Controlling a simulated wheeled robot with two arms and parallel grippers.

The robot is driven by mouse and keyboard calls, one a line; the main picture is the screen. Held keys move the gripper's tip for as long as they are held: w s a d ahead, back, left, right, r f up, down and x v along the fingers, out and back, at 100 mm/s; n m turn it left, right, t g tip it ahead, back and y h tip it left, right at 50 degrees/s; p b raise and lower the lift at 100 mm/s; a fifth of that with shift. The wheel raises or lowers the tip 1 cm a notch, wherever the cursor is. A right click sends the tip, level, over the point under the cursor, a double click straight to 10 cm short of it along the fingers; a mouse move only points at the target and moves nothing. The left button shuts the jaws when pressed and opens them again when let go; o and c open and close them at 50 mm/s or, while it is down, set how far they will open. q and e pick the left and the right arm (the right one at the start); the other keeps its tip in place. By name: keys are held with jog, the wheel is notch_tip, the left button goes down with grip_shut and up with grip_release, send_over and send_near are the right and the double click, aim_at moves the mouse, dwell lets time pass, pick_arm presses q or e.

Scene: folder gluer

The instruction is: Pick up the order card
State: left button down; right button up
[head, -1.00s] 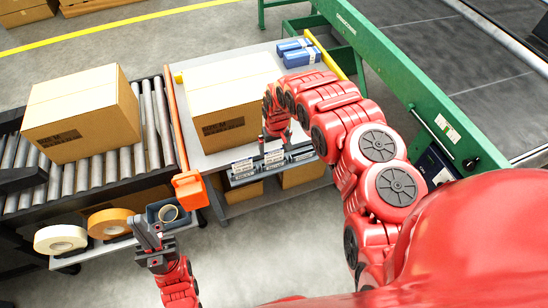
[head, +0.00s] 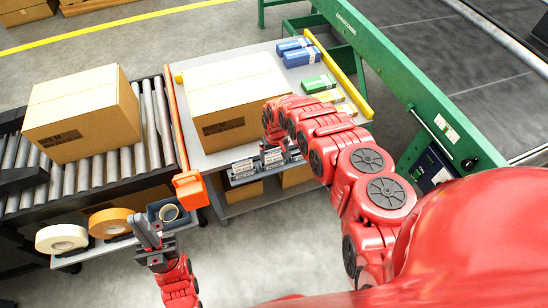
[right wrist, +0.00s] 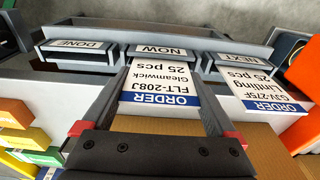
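In the right wrist view, an order card (right wrist: 158,84) with a blue ORDER band, reading Gleamwick FLT-208J 25 pcs, stands at the middle slot, labelled NOW. My right gripper (right wrist: 160,70) is open, with one finger along each side of this card. I cannot tell whether the fingers touch it. A second order card (right wrist: 252,92), reading GJV-275F, stands at the slot to the right. The slot labelled DONE (right wrist: 75,45) shows no card. In the head view, the card rack (head: 245,180) sits at the table's front edge. My left gripper (head: 150,236) is low by the tape shelf.
A carton (head: 235,95) stands on the table behind the rack. Blue packs (head: 300,57), a green pack (head: 318,84) and yellow packs lie to its right. An orange post (head: 188,185) stands left of the rack. Tape rolls (head: 62,238) sit at the lower left.

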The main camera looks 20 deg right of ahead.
jog(key=shift+c, duration=1.2)
jog(key=shift+r, duration=0.1)
